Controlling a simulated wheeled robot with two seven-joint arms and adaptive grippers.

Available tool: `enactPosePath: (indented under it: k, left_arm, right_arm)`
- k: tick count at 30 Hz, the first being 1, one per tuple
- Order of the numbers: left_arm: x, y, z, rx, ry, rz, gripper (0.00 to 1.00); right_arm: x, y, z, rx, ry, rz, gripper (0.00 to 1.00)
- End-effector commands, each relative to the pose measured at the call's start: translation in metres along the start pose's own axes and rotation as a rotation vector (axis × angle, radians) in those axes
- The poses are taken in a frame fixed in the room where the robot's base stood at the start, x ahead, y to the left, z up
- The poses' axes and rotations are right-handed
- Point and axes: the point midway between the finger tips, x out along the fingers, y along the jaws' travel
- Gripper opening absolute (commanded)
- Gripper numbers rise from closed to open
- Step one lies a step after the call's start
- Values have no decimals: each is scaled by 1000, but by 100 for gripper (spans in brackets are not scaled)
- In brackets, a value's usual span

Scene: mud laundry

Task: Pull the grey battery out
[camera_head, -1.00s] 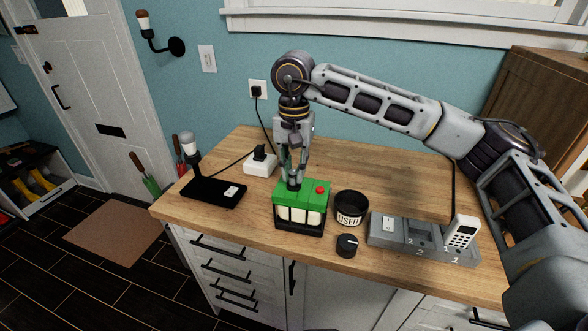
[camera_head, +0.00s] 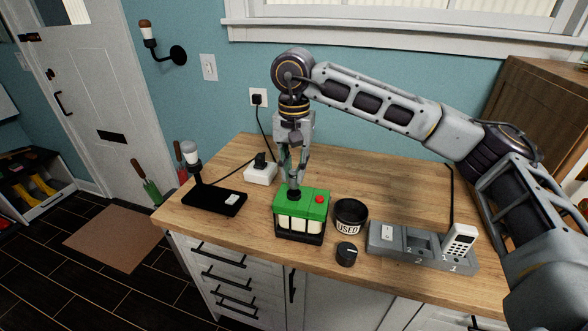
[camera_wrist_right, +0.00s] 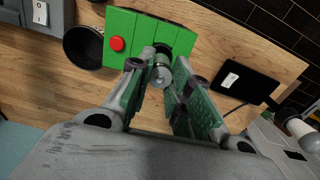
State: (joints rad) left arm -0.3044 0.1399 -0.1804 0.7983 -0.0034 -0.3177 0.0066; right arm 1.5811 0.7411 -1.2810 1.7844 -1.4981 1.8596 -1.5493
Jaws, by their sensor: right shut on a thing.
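A green-topped box (camera_head: 313,201) with a red button and pale cells along its front stands on the wooden counter. My right gripper (camera_head: 294,181) points down over the left part of its top. It is shut on the grey battery (camera_wrist_right: 161,74), a small metal cylinder that shows between the fingers (camera_wrist_right: 172,88) in the right wrist view. The battery is by a dark round opening in the green top; I cannot tell whether its lower end is clear of it. In the head view the fingers mostly hide the battery. My left gripper is not in view.
Right of the box are a black bowl marked USED (camera_head: 350,214), a black knob (camera_head: 347,254) and a grey numbered tray (camera_head: 408,250) with a white handset (camera_head: 460,241). Left are a black lamp base (camera_head: 213,198) and a white socket block (camera_head: 260,174).

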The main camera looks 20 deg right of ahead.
Motion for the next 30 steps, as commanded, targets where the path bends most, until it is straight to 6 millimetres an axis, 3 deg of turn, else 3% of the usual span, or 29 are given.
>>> enactPosePath:
  k: [30]
  left_arm:
    - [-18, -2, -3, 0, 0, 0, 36]
  right_arm:
    - [-32, 0, 0, 1, 0, -1, 0]
